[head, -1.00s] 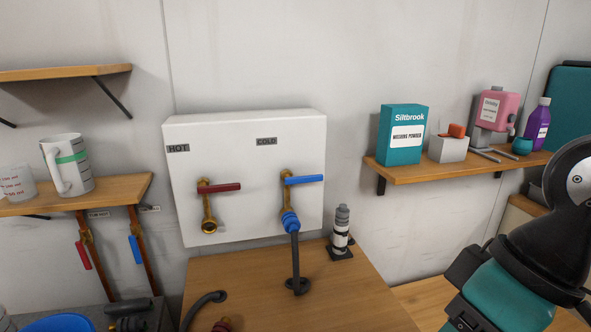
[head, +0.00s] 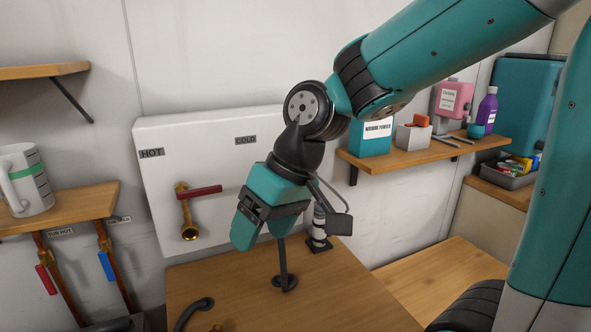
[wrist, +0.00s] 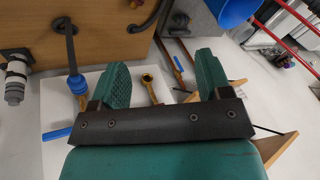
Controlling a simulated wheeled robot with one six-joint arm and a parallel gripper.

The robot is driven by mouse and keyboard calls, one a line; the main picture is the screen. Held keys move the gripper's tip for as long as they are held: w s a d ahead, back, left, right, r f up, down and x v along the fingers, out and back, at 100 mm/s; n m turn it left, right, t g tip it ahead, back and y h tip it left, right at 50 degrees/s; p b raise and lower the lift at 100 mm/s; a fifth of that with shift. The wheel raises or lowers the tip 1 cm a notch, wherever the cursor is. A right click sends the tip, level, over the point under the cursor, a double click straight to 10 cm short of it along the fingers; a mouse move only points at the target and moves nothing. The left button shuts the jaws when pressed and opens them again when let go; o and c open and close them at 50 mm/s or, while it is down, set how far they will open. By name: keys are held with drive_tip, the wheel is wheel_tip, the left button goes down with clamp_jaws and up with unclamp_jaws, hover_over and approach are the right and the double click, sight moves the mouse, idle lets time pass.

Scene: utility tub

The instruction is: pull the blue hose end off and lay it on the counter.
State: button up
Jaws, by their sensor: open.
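The blue hose end (wrist: 76,86) sits on the brass cold tap (wrist: 82,103), with its dark hose (wrist: 70,45) running to the wooden counter (head: 340,292). In the head view my gripper (head: 262,233) hides the hose end and the cold tap; only the lower hose (head: 283,262) shows there. In the wrist view my gripper (wrist: 163,62) is open and empty, and the hose end lies just left of its left finger, outside the jaws. The cold tap's blue lever (wrist: 57,134) shows lower left.
The hot tap (head: 187,212) with its red lever is left on the white panel (head: 160,240). A grey-and-black cylinder (head: 320,225) stands on the counter behind my gripper. A shelf (head: 430,150) with bottles is at right. The counter's front right is clear.

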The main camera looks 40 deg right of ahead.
drive_tip(key=w+d+m+t+h, duration=0.1)
drive_tip(key=w+d+m+t, duration=0.15)
drive_tip(key=w+d, duration=0.5)
drive_tip(key=w+d+m+t, duration=0.1)
drive_tip(key=w+d+m, duration=0.3)
drive_tip(key=d, duration=0.7)
drive_tip(key=p+x, duration=0.1)
drive_tip(key=x, duration=0.4)
drive_tip(key=p+x, duration=0.1)
drive_tip(key=x, duration=0.5)
drive_tip(key=p+x, duration=0.1)
drive_tip(key=x, duration=0.5)
drive_tip(key=shift+s+d+f+p, duration=0.25)
drive_tip(key=shift+f+p, duration=0.1)
drive_tip(key=shift+f, duration=0.15)
drive_tip(key=c, duration=1)
